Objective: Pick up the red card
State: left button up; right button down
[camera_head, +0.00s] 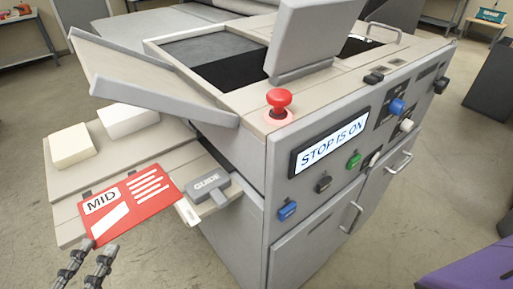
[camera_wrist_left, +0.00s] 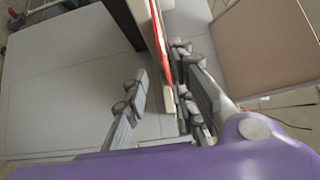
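The red card (camera_head: 128,202), marked MID with white stripes, lies over the front part of the feed tray (camera_head: 62,187) at the left of the machine, its near corner past the tray's edge. My left gripper (camera_head: 97,247) is at that near corner in the head view. In the left wrist view the card shows edge-on as a thin red strip (camera_wrist_left: 160,38). The fingers of my left gripper (camera_wrist_left: 158,75) are apart, with the strip's end between them, closer to the right-hand finger. Contact cannot be told. My right gripper is not in view.
A grey guide block (camera_head: 208,187) stands beside the card's right end. Two pale blocks (camera_head: 72,146) (camera_head: 128,119) sit further back on the tray. The machine (camera_head: 250,150) carries a red stop button (camera_head: 279,100) and a display (camera_head: 331,139) reading STOP IS ON. Floor is open at left.

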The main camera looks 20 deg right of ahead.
aim_at(114, 229)
pick_arm(q)
jog(key=x, duration=0.2)
jog(key=p+x, duration=0.1)
jog(key=x, duration=0.3)
jog(key=shift+w+r, duration=0.2)
jog(key=shift+r, duration=0.2)
jog(key=shift+f, duration=0.1)
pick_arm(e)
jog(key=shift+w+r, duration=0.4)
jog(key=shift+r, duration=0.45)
pick_arm(q)
grip_shut()
